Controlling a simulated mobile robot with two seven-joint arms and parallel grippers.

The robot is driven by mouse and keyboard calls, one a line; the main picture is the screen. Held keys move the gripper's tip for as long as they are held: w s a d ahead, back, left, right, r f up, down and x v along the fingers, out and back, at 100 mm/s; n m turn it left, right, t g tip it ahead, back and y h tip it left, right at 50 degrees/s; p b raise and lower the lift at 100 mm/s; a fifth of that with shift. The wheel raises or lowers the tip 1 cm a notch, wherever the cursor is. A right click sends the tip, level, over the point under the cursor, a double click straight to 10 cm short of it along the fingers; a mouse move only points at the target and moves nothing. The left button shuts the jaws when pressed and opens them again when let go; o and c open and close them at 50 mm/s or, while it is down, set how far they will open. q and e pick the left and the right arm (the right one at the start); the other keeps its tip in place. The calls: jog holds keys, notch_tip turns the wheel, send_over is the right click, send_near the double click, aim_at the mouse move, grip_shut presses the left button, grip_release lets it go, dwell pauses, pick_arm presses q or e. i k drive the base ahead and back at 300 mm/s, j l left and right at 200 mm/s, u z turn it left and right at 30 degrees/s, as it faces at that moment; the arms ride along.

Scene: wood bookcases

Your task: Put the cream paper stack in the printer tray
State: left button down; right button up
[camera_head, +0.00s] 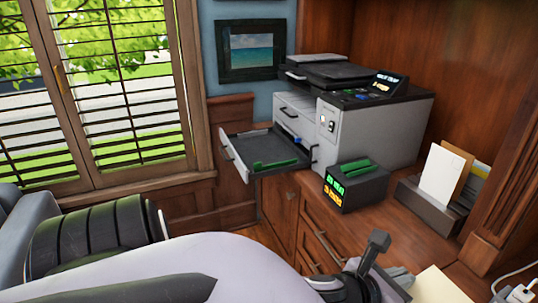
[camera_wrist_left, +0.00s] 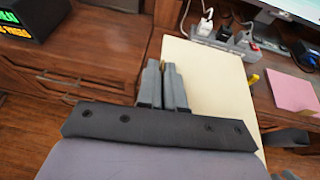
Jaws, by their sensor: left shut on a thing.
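The cream paper stack (camera_head: 432,285) shows at the bottom right of the head view, partly cut off by the frame. In the left wrist view the stack (camera_wrist_left: 212,85) is a long pale sheet shape. My left gripper (camera_head: 382,262) is shut on the stack's edge; its fingers (camera_wrist_left: 162,88) sit at the left side of the stack in the wrist view. The printer (camera_head: 365,125) stands on the wood counter. Its printer tray (camera_head: 285,148) is pulled out to the left, with green guides inside and no paper visible.
A black box with lit lettering and a green top (camera_head: 355,187) stands in front of the printer. A paper holder (camera_head: 428,208) is right of it. A power strip (camera_wrist_left: 222,38) with plugs and a pink pad (camera_wrist_left: 293,92) lie near the stack. The space left of the tray is free.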

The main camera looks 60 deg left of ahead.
aim_at(262, 150)
jog(key=j+u, duration=0.15)
jog(key=j, duration=0.3)
jog(key=i+j+u, duration=0.15)
jog(key=j, duration=0.25)
jog(key=j+u, duration=0.1)
jog(key=j, duration=0.3)
jog(key=i+j, duration=0.1)
jog(key=j, duration=0.3)
jog(key=i+j+u, duration=0.1)
jog(key=j, duration=0.3)
jog(key=i+j, duration=0.15)
jog(key=j, duration=0.2)
jog(key=u, duration=0.05)
